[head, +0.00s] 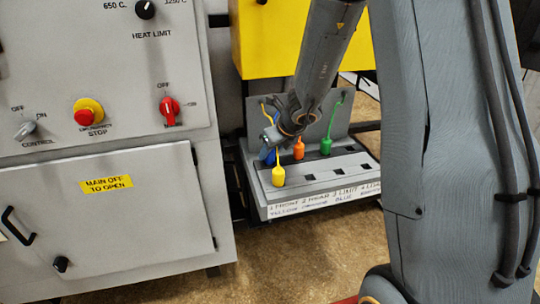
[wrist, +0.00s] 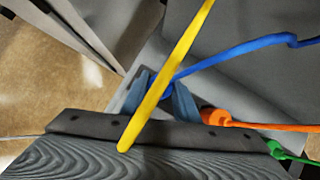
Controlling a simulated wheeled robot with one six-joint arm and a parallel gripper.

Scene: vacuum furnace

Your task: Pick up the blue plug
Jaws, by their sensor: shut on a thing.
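My gripper (head: 269,147) is low over the left part of the plug panel, shut on the blue plug. In the wrist view the blue plug (wrist: 168,92) is a small patch of blue between the two fingers, with its blue cable (wrist: 240,51) running off to the right. Most of the plug is hidden by the fingers and by the yellow cable (wrist: 178,62), which crosses in front of them. I cannot tell whether the plug is clear of the panel.
The yellow plug (head: 278,176) stands just in front of my gripper. The orange plug (head: 299,149) and green plug (head: 326,146) stand to its right. The grey panel (head: 290,208) has several dark sockets and a lettered front edge. A grey furnace cabinet (head: 130,219) stands close on the left.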

